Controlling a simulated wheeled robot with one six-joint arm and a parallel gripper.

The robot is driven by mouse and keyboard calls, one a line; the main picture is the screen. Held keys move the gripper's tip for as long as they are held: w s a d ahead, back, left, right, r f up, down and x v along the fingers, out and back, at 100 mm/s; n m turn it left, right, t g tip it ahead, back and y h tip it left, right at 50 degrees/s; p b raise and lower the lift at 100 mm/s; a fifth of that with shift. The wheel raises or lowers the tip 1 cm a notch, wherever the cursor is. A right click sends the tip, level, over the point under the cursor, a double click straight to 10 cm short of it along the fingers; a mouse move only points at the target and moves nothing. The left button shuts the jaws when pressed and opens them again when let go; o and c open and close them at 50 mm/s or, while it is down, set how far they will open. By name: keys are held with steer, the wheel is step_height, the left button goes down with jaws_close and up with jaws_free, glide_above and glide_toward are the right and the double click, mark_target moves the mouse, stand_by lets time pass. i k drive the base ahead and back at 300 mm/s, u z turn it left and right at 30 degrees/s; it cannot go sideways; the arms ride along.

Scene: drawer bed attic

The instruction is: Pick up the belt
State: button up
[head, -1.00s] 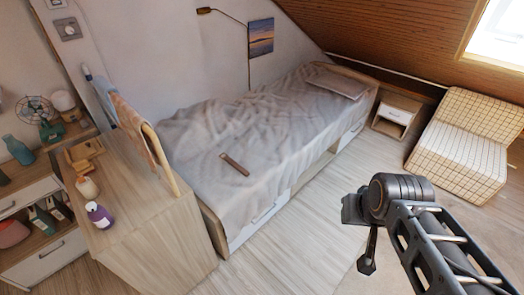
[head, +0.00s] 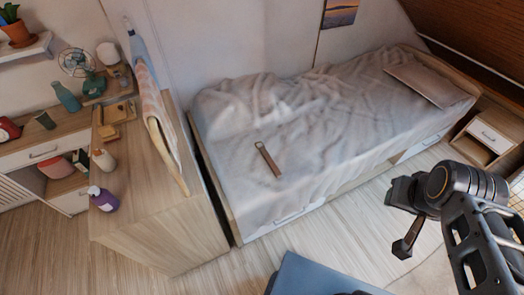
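The belt (head: 267,159) is a short, narrow brown strip lying on the grey rumpled cover of the bed (head: 330,130), near the front side of its left half. A small buckle-like end shows at its upper left. My gripper (head: 405,245) hangs at the right of the head view, above the floor in front of the bed. It is well to the right of the belt and apart from it. Its fingers are seen from the side, so I cannot tell whether they are open or shut. Nothing is visibly held.
A wooden cabinet (head: 165,235) with a tall end panel and towels stands left of the bed. A purple bottle (head: 103,199) and a white bottle (head: 103,160) stand on it. A nightstand (head: 490,138) is at the right. The floor (head: 350,215) before the bed is clear.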

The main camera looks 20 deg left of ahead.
mark_target(265, 154)
steer(key=u, duration=0.8)
steer(key=i, duration=1)
steer(key=u, duration=0.85)
